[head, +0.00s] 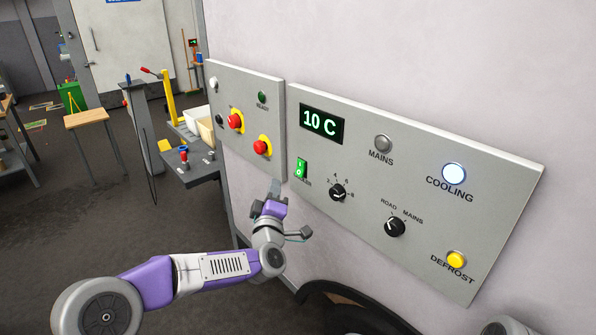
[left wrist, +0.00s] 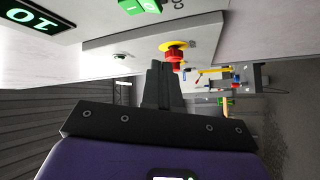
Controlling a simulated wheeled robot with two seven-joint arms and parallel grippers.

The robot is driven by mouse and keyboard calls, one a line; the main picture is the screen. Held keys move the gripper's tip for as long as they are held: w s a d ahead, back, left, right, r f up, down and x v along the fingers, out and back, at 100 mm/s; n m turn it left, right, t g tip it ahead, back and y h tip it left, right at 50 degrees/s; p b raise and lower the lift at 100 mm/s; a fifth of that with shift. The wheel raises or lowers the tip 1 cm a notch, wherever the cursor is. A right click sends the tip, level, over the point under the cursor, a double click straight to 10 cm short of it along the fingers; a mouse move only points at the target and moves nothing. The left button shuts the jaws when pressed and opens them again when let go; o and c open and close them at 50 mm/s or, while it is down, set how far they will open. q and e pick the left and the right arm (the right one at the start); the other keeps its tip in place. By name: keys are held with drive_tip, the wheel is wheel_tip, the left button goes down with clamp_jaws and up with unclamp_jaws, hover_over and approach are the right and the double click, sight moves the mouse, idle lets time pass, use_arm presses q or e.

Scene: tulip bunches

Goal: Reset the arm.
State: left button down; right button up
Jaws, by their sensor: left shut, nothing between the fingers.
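My left arm comes in from the lower left in the head view, grey and purple. Its gripper (head: 275,188) is in front of the wall just below the gap between the two grey control panels. The left wrist view shows the gripper's fingers (left wrist: 160,82) together and empty, with a red button on a yellow base beyond their tips. The right panel (head: 440,262) has a display reading 10 C, a lit green switch (head: 301,169), two black knobs, a lit white COOLING lamp (head: 454,173) and a yellow DEFROST button (head: 456,259). My right gripper is not in view.
The left panel (head: 230,80) carries two red buttons (head: 235,121) on yellow bases. A dark grey bench (head: 190,172) with small parts stands left of the wall. A wooden-topped stool (head: 86,118) is farther back. Open floor lies at left.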

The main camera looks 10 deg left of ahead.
use_arm(q)
drive_tip(key=s+d+f+m+g+h+p, duration=0.1)
drive_tip(key=d+f+m+g+h, duration=0.1)
drive_tip(key=f, duration=0.6)
drive_tip(key=s+d+f+m+g+h+p, duration=0.1)
drive_tip(key=d+f+m+g+h+p, duration=0.15)
drive_tip(key=f, duration=0.55)
drive_tip(key=s+d+f+m+g+h+p, duration=0.1)
drive_tip(key=s+d+f+m+g, duration=0.15)
drive_tip(key=s+f, duration=0.4)
drive_tip(key=s+d+f+m+g+h+p, duration=0.1)
drive_tip(key=s+f+g, duration=0.25)
drive_tip(key=f, duration=0.55)
drive_tip(key=s+f+m+g, duration=0.1)
drive_tip(key=s+f+g, duration=0.2)
drive_tip(key=s, duration=0.5)
drive_tip(key=s+f+m+g+p, duration=0.1)
drive_tip(key=s+f+g, duration=0.2)
drive_tip(key=s, duration=0.4)
drive_tip(key=s+d+f+m+g+p, duration=0.1)
drive_tip(key=s+f+m+g, duration=0.1)
drive_tip(key=s+f, duration=0.3)
drive_tip(key=s+g+h, duration=0.1)
drive_tip(key=s, duration=0.2)
drive_tip(key=shift+s, duration=0.35)
drive_tip(key=shift+d, duration=0.1)
